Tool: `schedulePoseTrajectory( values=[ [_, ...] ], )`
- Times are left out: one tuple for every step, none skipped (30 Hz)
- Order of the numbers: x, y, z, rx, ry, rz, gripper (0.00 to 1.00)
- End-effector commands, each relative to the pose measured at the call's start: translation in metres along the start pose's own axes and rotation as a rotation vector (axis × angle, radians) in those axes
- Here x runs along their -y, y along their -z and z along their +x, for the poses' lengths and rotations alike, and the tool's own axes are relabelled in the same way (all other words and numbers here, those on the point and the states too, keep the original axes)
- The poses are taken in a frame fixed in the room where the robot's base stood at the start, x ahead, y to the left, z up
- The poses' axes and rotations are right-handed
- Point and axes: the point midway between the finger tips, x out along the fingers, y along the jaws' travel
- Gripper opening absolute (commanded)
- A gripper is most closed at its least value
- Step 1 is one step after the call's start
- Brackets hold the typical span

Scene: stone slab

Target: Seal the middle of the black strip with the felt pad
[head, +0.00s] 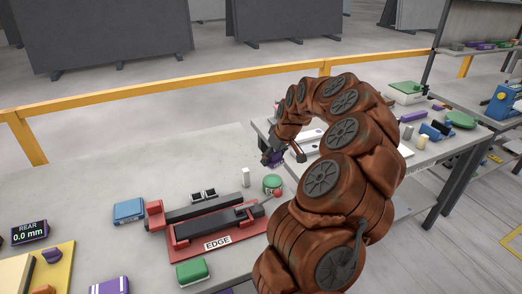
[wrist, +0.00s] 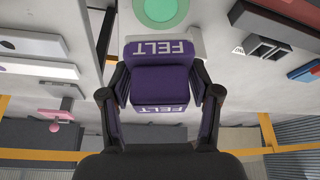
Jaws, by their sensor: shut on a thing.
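The black strip (head: 215,208) appears to be the long dark bar lying in a red fixture (head: 171,246) marked EDGE, on the pale stone slab. The end of a dark bar also shows at the upper right of the wrist view (wrist: 280,22). My gripper (wrist: 160,92) is shut on the felt pad (wrist: 160,84), a purple block lettered FELT, between its two black fingers. In the head view the pad (head: 268,157) is small at the end of my bent arm, up and right of the fixture and apart from the strip.
A REAR 0.0 mm display (head: 30,232) is at left.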

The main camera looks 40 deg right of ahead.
Motion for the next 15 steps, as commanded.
schedulePoseTrajectory(
  values=[
    [0.001,0.001,0.001,0.000,0.001,-0.002,0.34],
    [0.002,0.001,0.002,0.000,0.001,-0.003,0.34],
    [0.003,0.001,0.003,0.000,0.002,-0.005,0.34],
    [0.004,0.001,0.004,0.000,0.003,-0.007,0.34],
    [0.004,0.001,0.005,0.000,0.003,-0.008,0.34],
    [0.005,0.001,0.008,0.000,0.004,-0.010,0.34],
    [0.006,0.000,0.009,0.001,0.005,-0.011,0.34],
    [0.006,0.000,0.011,0.001,0.006,-0.011,0.34],
    [0.007,-0.002,0.014,0.002,0.006,-0.012,0.34],
    [0.007,-0.003,0.016,0.002,0.007,-0.012,0.34],
    [0.007,-0.004,0.018,0.003,0.007,-0.012,0.34],
    [0.007,-0.005,0.021,0.003,0.007,-0.013,0.34],
    [0.007,-0.006,0.024,0.004,0.007,-0.012,0.34],
    [0.007,-0.007,0.026,0.003,0.007,-0.012,0.34],
    [0.007,-0.008,0.030,0.003,0.007,-0.011,0.34]
  ],
)
